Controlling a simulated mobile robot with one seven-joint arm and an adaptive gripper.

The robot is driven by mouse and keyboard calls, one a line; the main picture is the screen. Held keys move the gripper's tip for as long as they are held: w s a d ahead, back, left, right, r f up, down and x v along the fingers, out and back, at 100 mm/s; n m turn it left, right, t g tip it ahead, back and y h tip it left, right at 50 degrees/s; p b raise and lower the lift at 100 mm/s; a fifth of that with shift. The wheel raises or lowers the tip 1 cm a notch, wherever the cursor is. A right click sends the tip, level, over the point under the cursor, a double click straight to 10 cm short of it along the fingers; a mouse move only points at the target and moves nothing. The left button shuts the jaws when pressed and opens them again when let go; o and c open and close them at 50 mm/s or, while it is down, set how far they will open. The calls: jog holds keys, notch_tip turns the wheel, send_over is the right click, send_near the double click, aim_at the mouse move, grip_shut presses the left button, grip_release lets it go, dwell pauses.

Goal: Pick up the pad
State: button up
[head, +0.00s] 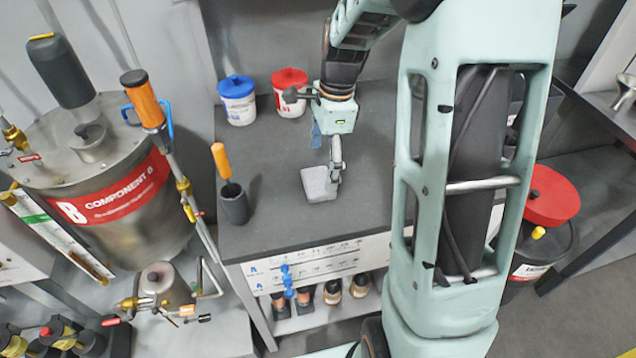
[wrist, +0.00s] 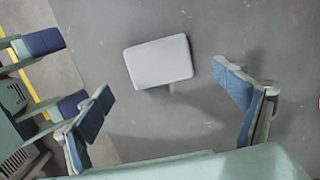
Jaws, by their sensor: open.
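The pad (head: 317,184) is a pale grey, flat, rounded rectangle lying on the dark grey bench top (head: 270,205). In the wrist view the pad (wrist: 159,61) is fully visible, lying slightly tilted in the picture, above the space between my fingers. My gripper (head: 328,155) is over the bench beside the pad in the head view, with one finger overlapping the pad's right edge in the picture. In the wrist view my gripper (wrist: 163,86) has its two blue-padded fingers wide apart and nothing between them. I cannot tell the exact height of the fingertips above the pad.
A dark cup with an orange-handled tool (head: 233,203) stands left of the pad. A blue-lidded tub (head: 237,100) and a red-lidded tub (head: 290,93) stand behind. A large metal tank (head: 110,190) is left of the bench. The bench around the pad is clear.

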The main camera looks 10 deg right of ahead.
aim_at(318, 180)
jog(key=f, duration=0.2)
jog(key=a+f, duration=0.1)
jog(key=f, duration=0.2)
jog(key=shift+c, duration=0.4)
jog(key=c, duration=0.9)
jog(key=shift+r, duration=0.1)
